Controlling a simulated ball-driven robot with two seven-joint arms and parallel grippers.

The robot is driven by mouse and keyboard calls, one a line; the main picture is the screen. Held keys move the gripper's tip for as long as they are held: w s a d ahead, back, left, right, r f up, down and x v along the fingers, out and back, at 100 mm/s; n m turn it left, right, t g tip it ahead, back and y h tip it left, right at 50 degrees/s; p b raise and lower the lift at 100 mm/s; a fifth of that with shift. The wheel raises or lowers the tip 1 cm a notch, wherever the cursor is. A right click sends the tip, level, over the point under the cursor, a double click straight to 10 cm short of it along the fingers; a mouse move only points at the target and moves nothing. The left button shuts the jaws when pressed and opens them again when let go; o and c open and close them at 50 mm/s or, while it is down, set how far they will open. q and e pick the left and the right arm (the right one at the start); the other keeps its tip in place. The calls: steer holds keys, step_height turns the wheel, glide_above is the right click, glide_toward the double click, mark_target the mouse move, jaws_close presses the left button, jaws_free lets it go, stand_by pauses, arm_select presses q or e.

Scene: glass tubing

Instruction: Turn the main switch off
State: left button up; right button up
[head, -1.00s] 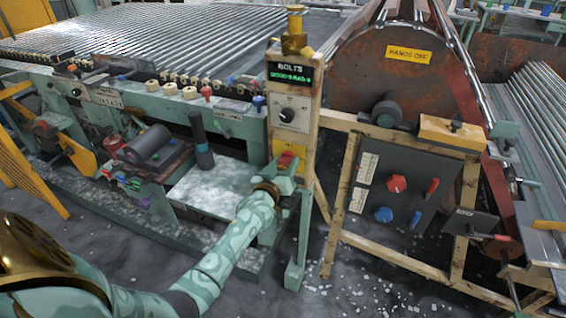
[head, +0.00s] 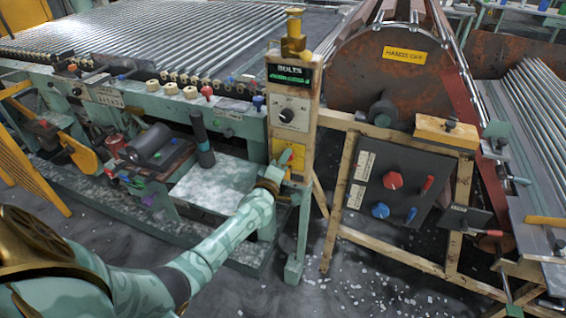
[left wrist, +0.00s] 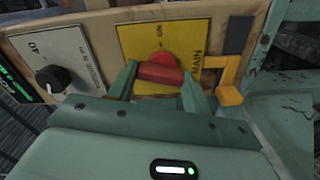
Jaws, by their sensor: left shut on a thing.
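The main switch is a red rotary handle (left wrist: 160,72) on a yellow plate (left wrist: 190,38) marked MAIN, fixed to a wooden post. In the left wrist view the handle lies between the two green fingers of my left gripper (left wrist: 160,88), which is shut on it. In the head view my left gripper (head: 284,163) is at the yellow plate (head: 296,145), with its fingers mostly covering the handle. The handle's exact setting is hard to read. My right gripper is not in view.
An orange latch-like piece (left wrist: 231,85) stands out just right of the switch. A black dial (head: 287,115) and a green-lit display (head: 290,75) are above it on the post. A dark panel with red and blue knobs (head: 393,180) stands to the right.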

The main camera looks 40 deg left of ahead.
arm_select(q)
steer(key=shift+n, duration=1.6)
steer(key=shift+f, duration=0.1)
steer(key=o, duration=1)
steer(key=shift+n, duration=0.3)
steer(key=shift+s, duration=0.15)
steer(key=p+v, duration=0.4)
steer(key=v, duration=1.2)
steer(key=shift+s+a+p, duration=0.1)
steer(key=shift+p, duration=0.25)
